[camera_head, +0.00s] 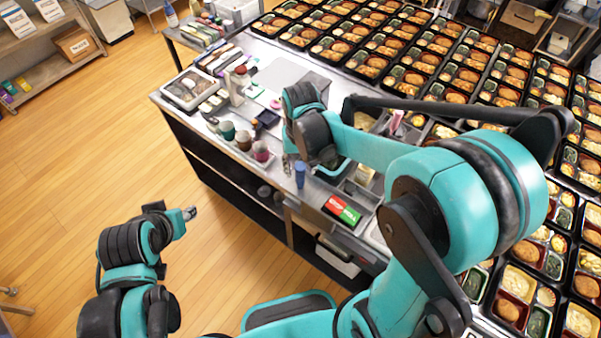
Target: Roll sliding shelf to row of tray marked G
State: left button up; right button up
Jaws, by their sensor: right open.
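Rows of black bento trays (440,68) with rice, browned food and greens cover the long table at the back and right. No letter G is readable on any tray. A metal shelf unit (340,232) with small compartments and a red and green sign (342,209) stands along the table's front side; I cannot tell for sure that it is the sliding shelf.
The counter's left part holds cups (243,140), a white bin (193,88) and bottles. Shelving (50,75) with a cardboard box stands at the far left. The wooden floor (110,150) between is clear.

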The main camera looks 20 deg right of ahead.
notch_tip(320, 180, down, 4)
jog(key=shift+f+b, duration=0.1)
jog(key=shift+b, duration=0.25)
grip_shut()
jog(key=shift+d, duration=0.1)
